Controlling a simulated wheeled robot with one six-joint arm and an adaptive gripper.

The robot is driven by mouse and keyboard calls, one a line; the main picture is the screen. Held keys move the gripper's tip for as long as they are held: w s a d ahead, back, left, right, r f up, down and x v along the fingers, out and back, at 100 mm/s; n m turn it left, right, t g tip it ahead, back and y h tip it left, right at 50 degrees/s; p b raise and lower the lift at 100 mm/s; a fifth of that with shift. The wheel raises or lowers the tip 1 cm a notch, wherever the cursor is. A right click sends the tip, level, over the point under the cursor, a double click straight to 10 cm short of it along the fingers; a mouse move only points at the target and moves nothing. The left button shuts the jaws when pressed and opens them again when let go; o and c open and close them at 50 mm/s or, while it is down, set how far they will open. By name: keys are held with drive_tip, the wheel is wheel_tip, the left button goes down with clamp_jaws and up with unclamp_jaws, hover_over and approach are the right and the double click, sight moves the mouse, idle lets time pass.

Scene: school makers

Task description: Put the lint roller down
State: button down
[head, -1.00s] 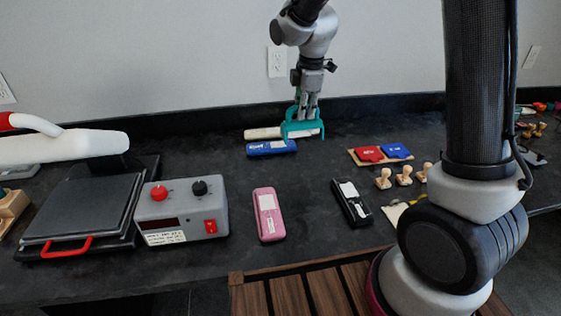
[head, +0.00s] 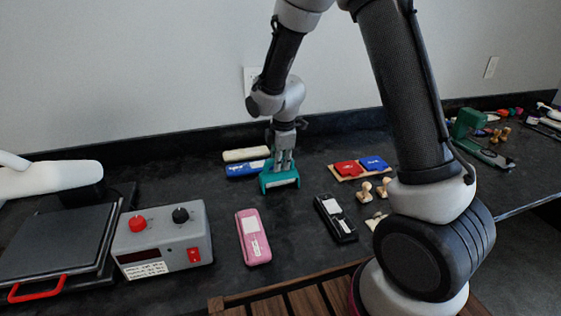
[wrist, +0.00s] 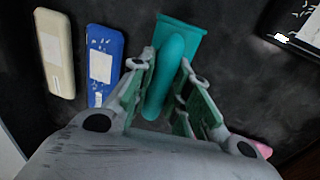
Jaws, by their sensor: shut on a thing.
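The teal lint roller (head: 281,184) hangs below my gripper (head: 283,165) in the head view, to the right of and slightly in front of a blue case. My gripper is shut on its upright handle. In the wrist view the rounded teal handle (wrist: 166,75) lies between the two fingers of my gripper (wrist: 167,90), and its wider flat part shows beyond. The roller is low over the dark bench; I cannot tell whether its underside touches.
The blue case (head: 243,169) and a cream case (head: 246,154) lie left of the roller. A pink case (head: 253,237), black case (head: 336,218), stamp pads (head: 361,168) and wooden stamps (head: 366,191) lie around. A grey control box (head: 163,240) stands left. Bare bench surrounds the roller's front.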

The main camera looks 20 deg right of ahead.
sight(282, 178)
drive_tip(key=shift+f, duration=0.15)
drive_tip(key=c, duration=1.3)
unclamp_jaws()
drive_tip(key=shift+c, duration=0.2)
wheel_tip(282, 178, up, 11)
drive_tip(key=s, duration=0.2)
drive_tip(key=s+d+r+m, duration=0.7)
drive_tip(key=s+d+r, duration=0.1)
drive_tip(key=s+r, duration=0.2)
drive_tip(key=s+d+r+m+t, duration=0.1)
drive_tip(key=s+d+m, duration=0.2)
drive_tip(key=s+m, duration=0.2)
drive_tip(key=s+d+r+m+t, duration=0.1)
drive_tip(key=s+d+m, duration=0.2)
drive_tip(key=s, duration=0.9)
drive_tip(key=m, duration=0.3)
drive_tip(key=shift+d+r, duration=0.15)
drive_tip(key=shift+r, duration=0.2)
